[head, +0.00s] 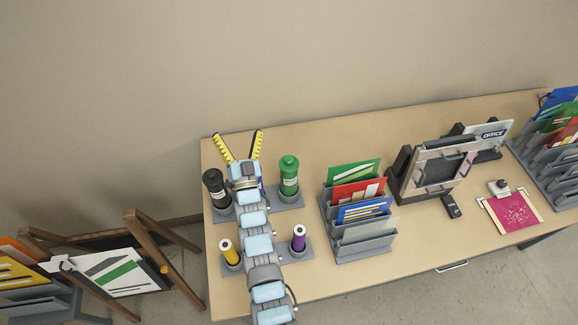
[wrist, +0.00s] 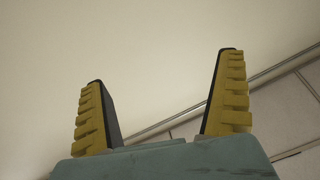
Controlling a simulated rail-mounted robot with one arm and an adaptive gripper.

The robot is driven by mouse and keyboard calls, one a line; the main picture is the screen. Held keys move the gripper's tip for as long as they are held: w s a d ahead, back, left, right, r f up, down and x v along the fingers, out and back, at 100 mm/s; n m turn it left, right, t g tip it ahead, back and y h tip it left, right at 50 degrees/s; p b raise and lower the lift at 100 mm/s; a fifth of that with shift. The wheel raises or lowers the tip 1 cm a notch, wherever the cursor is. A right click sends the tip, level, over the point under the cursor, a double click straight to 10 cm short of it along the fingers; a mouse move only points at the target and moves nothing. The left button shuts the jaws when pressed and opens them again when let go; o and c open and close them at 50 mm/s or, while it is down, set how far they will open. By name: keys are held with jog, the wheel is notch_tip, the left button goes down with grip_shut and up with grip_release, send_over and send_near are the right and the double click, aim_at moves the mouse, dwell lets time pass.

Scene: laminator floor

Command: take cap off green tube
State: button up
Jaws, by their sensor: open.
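The green tube (head: 289,182) stands upright in a grey holder (head: 290,200) on the table. Its green cap (head: 289,163) is on its top. My gripper (head: 238,140) is just left of the green tube in the head view, apart from it, with yellow fingers spread and nothing between them. In the wrist view my gripper (wrist: 165,75) is open and empty, facing the plain wall and a strip of tiled floor. The tube is not in the wrist view.
A black tube (head: 213,184) stands left of my arm. A yellow tube (head: 230,254) and a purple tube (head: 298,238) stand nearer the front. A grey rack of coloured cards (head: 362,246) is to the right. Bare tabletop (head: 345,139) lies behind the rack.

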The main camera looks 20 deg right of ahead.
jog(key=w+d+f+m+g+y+b, duration=0.1)
jog(key=w+d+f+m+g+b, duration=0.25)
jog(key=w, duration=0.55)
jog(key=w+d+f+n+g+y+b, duration=0.1)
jog(key=w+d+f+g+b, duration=0.35)
jog(key=w, duration=0.45)
notch_tip(320, 180, up, 9)
jog(key=m+g+y+b, duration=0.2)
jog(key=m+g+b, duration=0.4)
jog(key=g, duration=0.9)
send_over(289, 159)
jog(key=d, duration=0.1)
jog(key=n, duration=0.1)
notch_tip(289, 159, down, 11)
jog(key=shift+a, duration=0.1)
jog(key=shift+a+f, duration=0.2)
jog(key=shift+f, duration=1.15)
jog(key=shift+a+f, duration=0.2)
jog(key=shift+f, duration=1.15)
jog(key=c, duration=1)
